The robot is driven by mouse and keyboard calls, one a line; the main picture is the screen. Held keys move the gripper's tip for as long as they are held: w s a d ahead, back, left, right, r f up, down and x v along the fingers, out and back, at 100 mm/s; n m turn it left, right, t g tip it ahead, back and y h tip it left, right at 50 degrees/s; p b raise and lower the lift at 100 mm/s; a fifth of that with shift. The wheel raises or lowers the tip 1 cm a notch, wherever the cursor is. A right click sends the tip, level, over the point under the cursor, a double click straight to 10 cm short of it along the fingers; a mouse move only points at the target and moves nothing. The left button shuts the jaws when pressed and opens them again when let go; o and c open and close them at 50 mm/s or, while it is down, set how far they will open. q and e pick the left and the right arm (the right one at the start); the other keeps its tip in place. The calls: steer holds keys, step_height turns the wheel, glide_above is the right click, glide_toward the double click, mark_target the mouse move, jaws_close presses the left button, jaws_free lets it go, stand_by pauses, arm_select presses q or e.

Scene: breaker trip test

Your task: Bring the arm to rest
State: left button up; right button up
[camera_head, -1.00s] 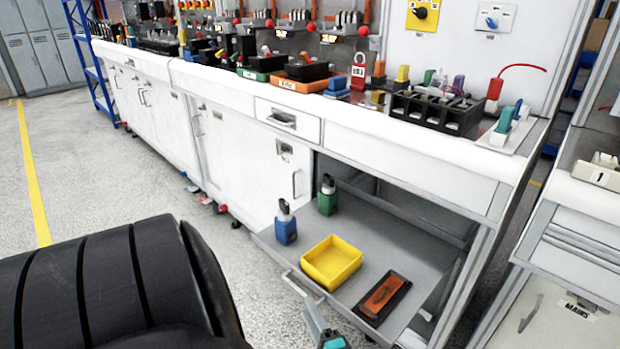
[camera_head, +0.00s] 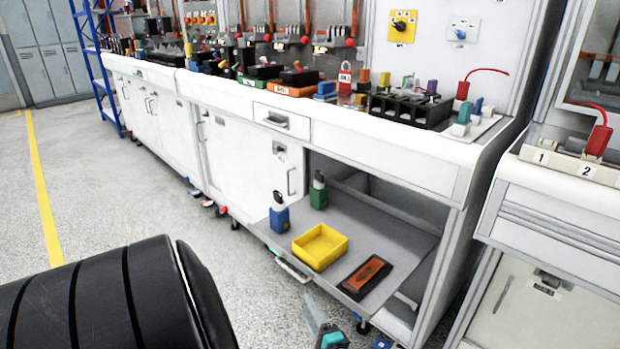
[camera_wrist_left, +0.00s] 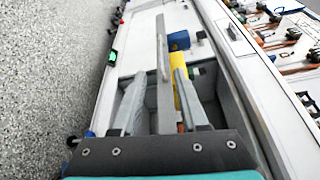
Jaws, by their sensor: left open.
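My left gripper (camera_head: 318,318) shows at the bottom edge of the head view, with a grey finger and a teal part. It is in front of the pulled-out grey shelf (camera_head: 386,237) and apart from it. In the left wrist view my left gripper (camera_wrist_left: 161,75) has its two grey fingers spread, with nothing held between them. Beyond the fingers are the shelf's front edge, part of the yellow tray (camera_wrist_left: 177,62) and a blue item (camera_wrist_left: 179,41). A dark ribbed part of my own left arm fills the lower left of the head view. My right gripper does not show.
The shelf bears a blue bottle-like item (camera_head: 279,217), a green one (camera_head: 318,194), a yellow tray (camera_head: 320,247) and a black-and-orange block (camera_head: 364,277). The white bench (camera_head: 360,140) holds several breakers. Another white cabinet (camera_head: 560,235) stands right. Floor (camera_head: 110,190) at left is clear.

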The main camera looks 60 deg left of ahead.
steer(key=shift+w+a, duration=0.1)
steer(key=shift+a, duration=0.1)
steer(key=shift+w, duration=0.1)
